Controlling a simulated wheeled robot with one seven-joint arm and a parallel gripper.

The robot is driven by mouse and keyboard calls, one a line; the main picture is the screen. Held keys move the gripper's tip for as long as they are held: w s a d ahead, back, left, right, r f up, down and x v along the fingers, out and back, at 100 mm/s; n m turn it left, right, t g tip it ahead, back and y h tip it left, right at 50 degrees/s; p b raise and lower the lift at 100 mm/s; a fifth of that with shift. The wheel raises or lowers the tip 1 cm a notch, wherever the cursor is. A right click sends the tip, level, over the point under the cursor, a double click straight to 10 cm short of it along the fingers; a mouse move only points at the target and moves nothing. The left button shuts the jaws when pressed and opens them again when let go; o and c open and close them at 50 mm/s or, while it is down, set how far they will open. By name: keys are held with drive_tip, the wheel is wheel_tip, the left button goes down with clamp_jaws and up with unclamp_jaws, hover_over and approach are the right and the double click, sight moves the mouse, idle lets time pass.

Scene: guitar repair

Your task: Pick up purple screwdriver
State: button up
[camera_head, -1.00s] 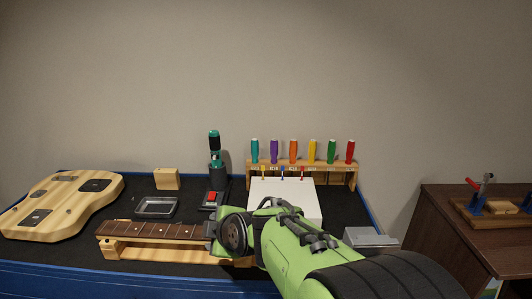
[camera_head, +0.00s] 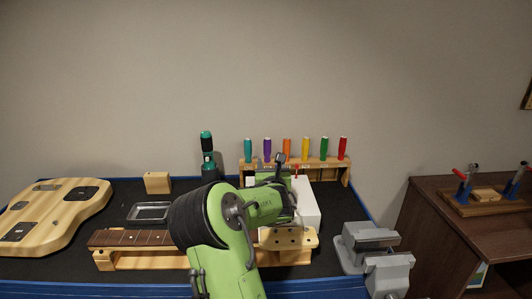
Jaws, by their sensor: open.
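The purple screwdriver (camera_head: 267,149) stands upright in the wooden rack (camera_head: 333,163) at the back of the bench, between a teal and an orange one. Its handle shows; its lower part is hidden behind my arm and the things in front of the rack. My gripper (camera_head: 281,162) is open, in front of the rack, a little to the right of and below the purple handle in the picture. Its fingers are small and partly hidden, and I see nothing held in them.
Teal, orange, yellow, green and red screwdrivers share the rack. A guitar neck (camera_head: 130,239) lies in front, a guitar body (camera_head: 45,218) at left. A grey vise (camera_head: 365,240) is at right, a green-black tool (camera_head: 207,152) left of the rack.

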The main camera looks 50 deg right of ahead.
sight(268, 148)
drive_tip(key=x, duration=0.7)
drive_tip(key=shift+f+b, duration=0.1)
drive_tip(key=shift+b, duration=0.2)
drive_tip(key=x, duration=0.5)
drive_tip(key=shift+w+d, duration=0.1)
drive_tip(key=shift+w, duration=0.15)
drive_tip(key=shift+r, duration=0.25)
clamp_jaws()
